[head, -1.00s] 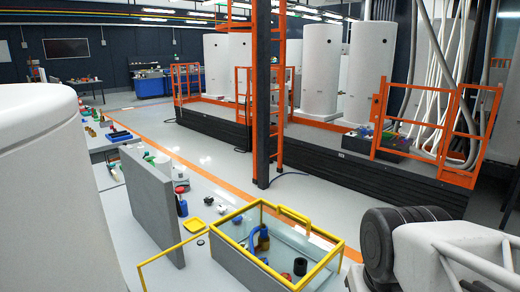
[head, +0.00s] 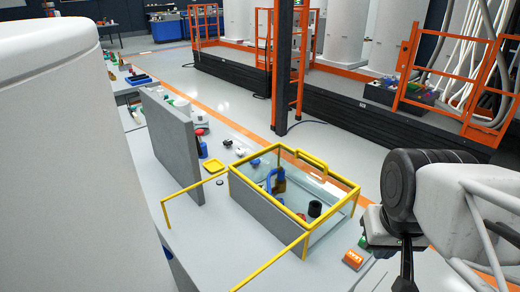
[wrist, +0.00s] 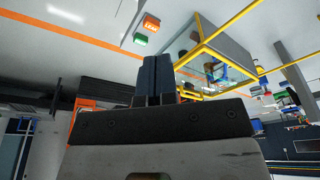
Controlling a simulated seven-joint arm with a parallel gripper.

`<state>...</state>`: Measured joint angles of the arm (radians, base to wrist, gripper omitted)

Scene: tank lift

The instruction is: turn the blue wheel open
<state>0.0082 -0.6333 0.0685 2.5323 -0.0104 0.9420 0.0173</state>
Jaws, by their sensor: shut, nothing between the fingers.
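A blue curved part (head: 270,181) shows inside the glass tank (head: 234,186) with yellow edges, beside a brown bottle-like thing. It may be the blue wheel; its full shape is hard to tell through the glass and frame. In the wrist view my gripper (wrist: 157,62) has its two dark fingers together, with nothing held. My arm is at the right of the head view, and the gripper is to the right of the tank, outside it. The tank also shows in the wrist view (wrist: 226,42), beyond the fingers.
A yellow handle (head: 311,159) is on the tank's far rim. Yellow bars (head: 271,270) stick out at the near left. A grey upright panel (head: 172,147) stands left of the tank. An orange box (head: 353,259) and a green box (head: 363,242) sit at its right.

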